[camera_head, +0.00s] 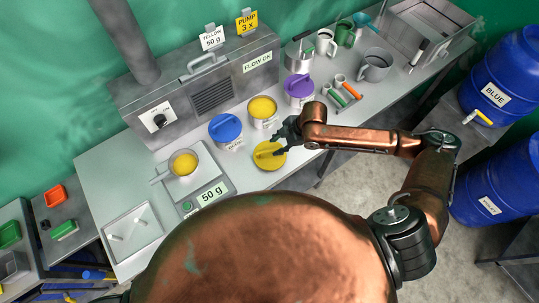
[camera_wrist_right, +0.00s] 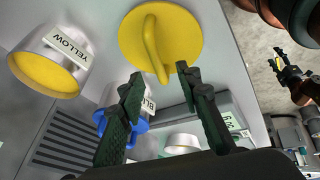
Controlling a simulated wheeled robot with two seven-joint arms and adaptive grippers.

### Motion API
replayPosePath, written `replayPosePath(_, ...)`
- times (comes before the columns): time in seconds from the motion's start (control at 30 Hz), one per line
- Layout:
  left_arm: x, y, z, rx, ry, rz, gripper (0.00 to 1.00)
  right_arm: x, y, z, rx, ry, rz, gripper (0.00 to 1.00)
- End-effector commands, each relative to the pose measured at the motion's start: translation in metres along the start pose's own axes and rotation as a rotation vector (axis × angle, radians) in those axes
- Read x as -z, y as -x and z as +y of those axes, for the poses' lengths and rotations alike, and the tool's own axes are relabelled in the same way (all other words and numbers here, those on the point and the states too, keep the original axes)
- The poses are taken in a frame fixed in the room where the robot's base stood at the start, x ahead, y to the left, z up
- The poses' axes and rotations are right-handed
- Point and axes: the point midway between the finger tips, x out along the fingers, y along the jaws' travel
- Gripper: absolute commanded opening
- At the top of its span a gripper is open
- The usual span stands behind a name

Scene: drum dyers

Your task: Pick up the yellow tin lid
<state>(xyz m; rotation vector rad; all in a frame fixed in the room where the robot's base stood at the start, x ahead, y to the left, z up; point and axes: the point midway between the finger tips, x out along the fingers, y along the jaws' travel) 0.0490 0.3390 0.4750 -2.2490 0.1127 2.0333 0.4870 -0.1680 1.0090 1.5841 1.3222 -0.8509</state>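The yellow tin lid (camera_head: 269,156) lies flat on the grey bench near its front edge, with its raised yellow handle facing up. In the right wrist view, the lid (camera_wrist_right: 187,28) and its loop handle sit just ahead of my fingertips. My right gripper (camera_head: 279,141) is at the lid's far right side. Its two fingers (camera_wrist_right: 160,82) are apart, and the handle's near end shows between their tips. I cannot tell whether they touch it. A small dark gripper, seemingly my left one (camera_wrist_right: 289,72), shows at the right of the wrist view; its finger opening is unclear.
An open yellow tin (camera_head: 262,110), a blue-lidded tin (camera_head: 226,130) and a purple-lidded tin (camera_head: 298,88) stand close behind the lid. A scale (camera_head: 205,190) with a yellow-filled pot (camera_head: 184,164) is to the left. Orange- and green-handled tools (camera_head: 346,92) lie right.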

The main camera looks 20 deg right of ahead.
Motion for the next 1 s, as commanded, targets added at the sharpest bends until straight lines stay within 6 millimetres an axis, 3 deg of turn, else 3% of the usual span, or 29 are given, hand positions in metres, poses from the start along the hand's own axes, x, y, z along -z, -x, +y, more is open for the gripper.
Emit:
replayPosePath(0.37,0.001,0.006,-0.001,0.001,0.001,0.001,0.51,0.000,-0.033,0.002,0.005,0.002,-0.003,0.32)
replayPosePath(0.63,0.001,0.013,-0.001,0.001,0.001,0.001,0.51,0.002,-0.070,0.002,0.003,0.002,-0.003,0.32)
replayPosePath(0.93,0.001,0.013,-0.002,0.002,0.000,0.000,0.51,0.001,-0.076,0.002,0.002,0.003,-0.004,0.32)
replayPosePath(1.0,0.001,0.013,-0.002,0.002,0.000,0.000,0.51,0.001,-0.076,0.002,0.002,0.003,-0.004,0.28)
